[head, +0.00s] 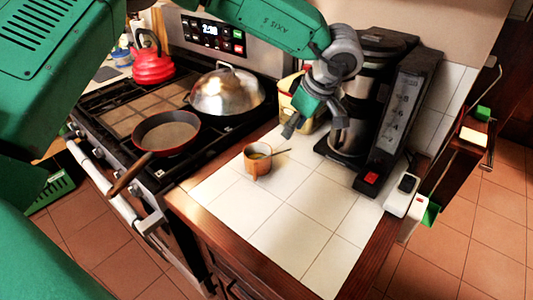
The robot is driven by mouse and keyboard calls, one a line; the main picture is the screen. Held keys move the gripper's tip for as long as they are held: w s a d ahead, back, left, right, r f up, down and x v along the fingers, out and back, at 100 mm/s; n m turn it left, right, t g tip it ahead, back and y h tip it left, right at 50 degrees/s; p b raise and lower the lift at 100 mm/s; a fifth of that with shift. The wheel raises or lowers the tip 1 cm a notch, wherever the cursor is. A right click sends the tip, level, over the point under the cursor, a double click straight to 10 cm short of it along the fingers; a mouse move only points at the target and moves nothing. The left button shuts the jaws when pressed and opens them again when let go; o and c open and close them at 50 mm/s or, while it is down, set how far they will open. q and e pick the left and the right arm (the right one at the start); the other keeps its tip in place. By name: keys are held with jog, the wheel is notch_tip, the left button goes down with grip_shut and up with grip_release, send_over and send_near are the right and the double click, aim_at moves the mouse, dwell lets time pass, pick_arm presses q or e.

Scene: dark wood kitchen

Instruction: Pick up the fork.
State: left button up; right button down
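A small brown cup (257,160) stands on the white tiled counter. A thin utensil (280,152) rests in it, with its handle leaning out to the right. Its head is hidden in the cup, so I cannot tell whether it is the fork. No other fork shows. My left gripper (314,125) hangs above and to the right of the cup, in front of the coffee machine. Its fingers are spread apart with nothing visible between them.
A black coffee machine (408,120) stands close behind and right of my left gripper. A yellowish container (290,95) is behind it. Left is the stove with a frying pan (168,132), a domed lid (227,93) and a red kettle (152,65). The front counter tiles (290,240) are clear.

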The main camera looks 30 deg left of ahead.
aim_at(279, 153)
pick_arm(q)
jog(key=x, duration=0.7)
jog(key=shift+s+a+f, duration=0.1)
jog(key=shift+a+f, duration=0.05)
jog(key=shift+f, duration=0.1)
jog(key=p+x, duration=0.1)
jog(key=x, duration=0.2)
jog(key=shift+f, duration=0.5)
jog(key=shift+a, duration=0.5)
jog(key=c, duration=0.7)
grip_shut()
